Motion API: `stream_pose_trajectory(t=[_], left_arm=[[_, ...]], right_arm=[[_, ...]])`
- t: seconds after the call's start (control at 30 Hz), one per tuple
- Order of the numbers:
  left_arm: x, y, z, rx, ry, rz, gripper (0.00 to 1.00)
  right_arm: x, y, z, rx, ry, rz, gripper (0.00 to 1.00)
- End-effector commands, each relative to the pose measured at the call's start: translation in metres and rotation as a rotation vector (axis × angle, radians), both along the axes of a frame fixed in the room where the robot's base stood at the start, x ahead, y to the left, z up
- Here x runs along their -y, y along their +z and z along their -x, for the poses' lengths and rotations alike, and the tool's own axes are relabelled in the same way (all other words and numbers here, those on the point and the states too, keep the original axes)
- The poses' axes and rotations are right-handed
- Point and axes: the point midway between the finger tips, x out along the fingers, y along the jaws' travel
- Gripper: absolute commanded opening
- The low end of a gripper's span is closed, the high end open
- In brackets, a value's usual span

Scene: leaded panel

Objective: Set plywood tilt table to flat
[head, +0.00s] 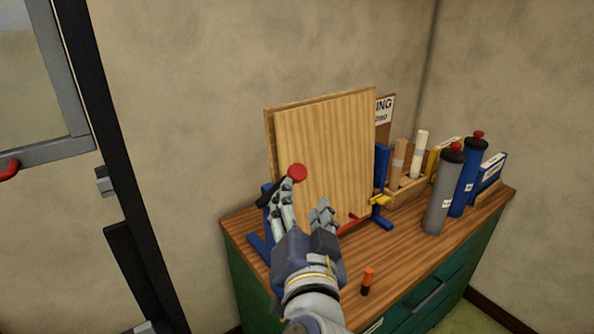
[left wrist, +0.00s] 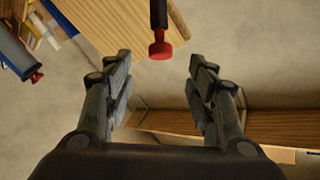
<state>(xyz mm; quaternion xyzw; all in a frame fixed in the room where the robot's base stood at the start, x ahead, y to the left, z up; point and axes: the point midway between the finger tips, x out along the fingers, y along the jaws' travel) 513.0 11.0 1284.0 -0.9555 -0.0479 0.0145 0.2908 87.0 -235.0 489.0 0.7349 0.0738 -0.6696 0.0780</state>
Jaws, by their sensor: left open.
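The plywood tilt table (head: 330,150) stands steeply tilted, nearly upright, on a blue stand (head: 382,165) on the cabinet top. Its board also shows in the left wrist view (left wrist: 115,22). A red knob (head: 297,172) on a black lever sits at the board's left side. In the left wrist view the red knob (left wrist: 160,51) hangs on the black lever (left wrist: 158,14). My left gripper (head: 305,203) is open and empty in front of the board. Its fingers (left wrist: 160,68) are spread either side of the knob's line, with clear gaps to both. My right gripper is not in view.
The wooden cabinet top (head: 405,250) holds a grey bottle (head: 442,195) and a blue bottle (head: 467,180) with red caps at right. A wooden rack (head: 405,190) stands behind them. A small orange-and-black object (head: 367,281) stands near the front edge. A door is at left.

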Motion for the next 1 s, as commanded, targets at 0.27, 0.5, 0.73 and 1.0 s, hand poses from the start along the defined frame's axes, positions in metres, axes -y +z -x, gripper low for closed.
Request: stream_pose_trajectory(t=[0.27,0.5,0.73,1.0], left_arm=[[-0.005,0.005,-0.039,0.003,0.006,-0.006,0.51],[-0.01,0.004,-0.083,0.002,0.005,-0.004,0.51],[-0.011,0.002,-0.103,0.001,0.0,-0.002,0.51],[-0.011,0.0,-0.106,0.001,0.0,-0.001,0.51]], right_arm=[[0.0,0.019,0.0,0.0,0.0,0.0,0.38],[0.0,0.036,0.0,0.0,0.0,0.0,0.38],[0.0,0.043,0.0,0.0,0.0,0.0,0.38],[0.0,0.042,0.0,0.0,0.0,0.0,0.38]])
